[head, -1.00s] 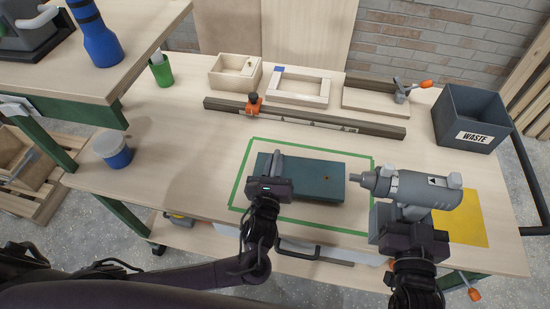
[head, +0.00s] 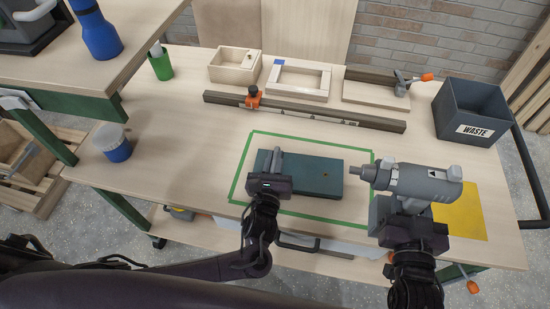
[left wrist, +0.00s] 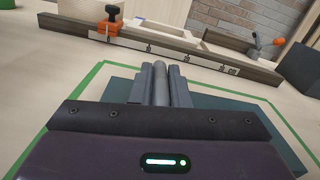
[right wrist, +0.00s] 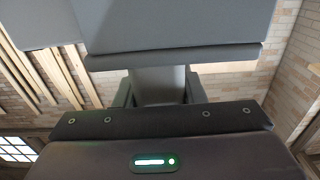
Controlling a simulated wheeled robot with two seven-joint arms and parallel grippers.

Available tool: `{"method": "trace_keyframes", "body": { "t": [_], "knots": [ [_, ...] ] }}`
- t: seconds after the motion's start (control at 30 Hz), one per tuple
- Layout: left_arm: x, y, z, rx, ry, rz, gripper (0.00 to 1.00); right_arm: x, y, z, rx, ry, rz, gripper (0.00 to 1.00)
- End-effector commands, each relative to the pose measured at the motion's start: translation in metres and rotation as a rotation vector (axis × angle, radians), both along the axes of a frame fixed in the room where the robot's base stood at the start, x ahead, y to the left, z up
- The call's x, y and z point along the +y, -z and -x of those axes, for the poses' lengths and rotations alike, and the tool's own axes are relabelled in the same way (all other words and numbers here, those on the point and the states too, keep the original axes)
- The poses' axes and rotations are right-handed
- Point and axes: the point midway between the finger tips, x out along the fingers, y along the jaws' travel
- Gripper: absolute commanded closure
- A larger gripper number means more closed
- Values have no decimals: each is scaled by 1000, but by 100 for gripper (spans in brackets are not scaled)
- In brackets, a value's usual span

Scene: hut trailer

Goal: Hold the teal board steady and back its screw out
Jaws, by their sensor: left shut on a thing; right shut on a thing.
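The teal board (head: 312,180) lies flat inside a green tape outline on the workbench. A small dark spot, likely the screw (head: 325,177), shows on its right half. My left gripper (head: 276,162) is over the board's left part, shut on a grey upright rod (left wrist: 160,82) seen between its fingers in the left wrist view. The rod's lower end is hidden. My right gripper (head: 405,210) is shut on the grip of a grey power screwdriver (head: 425,184). The driver's tip points left and is just off the board's right end, apart from the screw. The driver's body (right wrist: 170,25) fills the top of the right wrist view.
A rail with an orange clamp (head: 253,97) runs behind the board. Wooden trays (head: 300,95) stand beyond it. A dark WASTE bin (head: 473,112) is at the back right. A yellow sheet (head: 465,215) lies at right.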

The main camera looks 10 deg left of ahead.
Motion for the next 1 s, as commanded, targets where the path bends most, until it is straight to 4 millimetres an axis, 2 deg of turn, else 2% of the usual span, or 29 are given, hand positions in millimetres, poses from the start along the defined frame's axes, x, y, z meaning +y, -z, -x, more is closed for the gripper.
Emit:
{"method": "trace_keyframes", "body": {
  "t": [1.0],
  "knots": [
    [0,7,0,-2,0,2,100,0,-3,-1,-8,0,-1,100]
  ]
}}
